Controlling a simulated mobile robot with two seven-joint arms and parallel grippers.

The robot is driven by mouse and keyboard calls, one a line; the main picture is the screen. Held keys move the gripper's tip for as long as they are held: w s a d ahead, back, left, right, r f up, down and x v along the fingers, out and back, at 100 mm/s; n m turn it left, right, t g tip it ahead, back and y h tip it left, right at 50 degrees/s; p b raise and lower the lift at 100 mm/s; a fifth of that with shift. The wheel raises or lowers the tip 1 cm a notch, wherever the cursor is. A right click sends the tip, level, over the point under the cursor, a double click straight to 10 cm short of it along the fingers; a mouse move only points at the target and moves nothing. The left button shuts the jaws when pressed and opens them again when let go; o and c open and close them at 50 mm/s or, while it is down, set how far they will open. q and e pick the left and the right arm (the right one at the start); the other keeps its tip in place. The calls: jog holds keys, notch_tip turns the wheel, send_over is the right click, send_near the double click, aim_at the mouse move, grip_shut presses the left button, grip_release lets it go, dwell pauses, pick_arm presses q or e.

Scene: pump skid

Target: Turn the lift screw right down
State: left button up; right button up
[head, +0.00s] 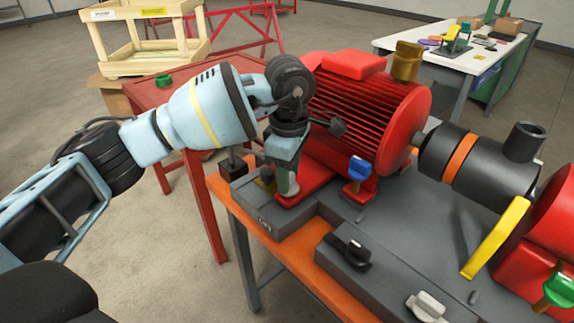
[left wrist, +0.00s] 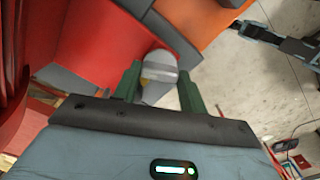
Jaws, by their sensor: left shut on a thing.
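The lift screw appears to be the grey, rounded knob (left wrist: 160,68) at the near left foot of the red motor (head: 360,105). In the left wrist view it stands between the two green fingers of my left gripper (left wrist: 160,85). In the head view my left gripper (head: 287,178) points down at that corner of the skid, with its fingers around the knob. It is shut on the knob, which is mostly hidden there. How far down the screw sits cannot be seen.
The grey skid bears a blue knob (head: 359,168), a black knob (head: 348,248) and a white knob (head: 427,305). A yellow lever (head: 495,237) and a black coupling (head: 470,160) lie to the right. A red table (head: 145,97) is behind my arm. Open floor lies left.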

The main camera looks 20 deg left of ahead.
pick_arm(q)
jog(key=shift+r+n+p, duration=0.25)
jog(key=shift+n+p, duration=0.3)
jog(key=shift+n, duration=0.45)
jog(key=n+p, duration=0.1)
jog(key=n, duration=0.1)
jog(key=shift+n+p, duration=0.3)
jog(key=n+p, duration=0.2)
jog(key=n, duration=0.2)
jog(key=shift+n+p, duration=0.3)
jog(key=shift+p, duration=0.1)
jog(key=n+p, duration=0.1)
jog(key=n, duration=0.1)
jog(key=shift+n, duration=0.3)
jog(key=shift+f+n+p, duration=0.2)
jog(key=shift+n+p, duration=0.3)
pick_arm(e)
jog(key=w+r+t, duration=0.1)
jog(key=w+r, duration=0.4)
jog(key=r, duration=0.4)
jog(key=shift+w+d+r+t, duration=0.25)
jog(key=shift+d+r+t, duration=0.05)
jog(key=shift+d+t, duration=0.1)
pick_arm(q)
jog(key=o, duration=1)
pick_arm(e)
jog(key=shift+a, duration=0.15)
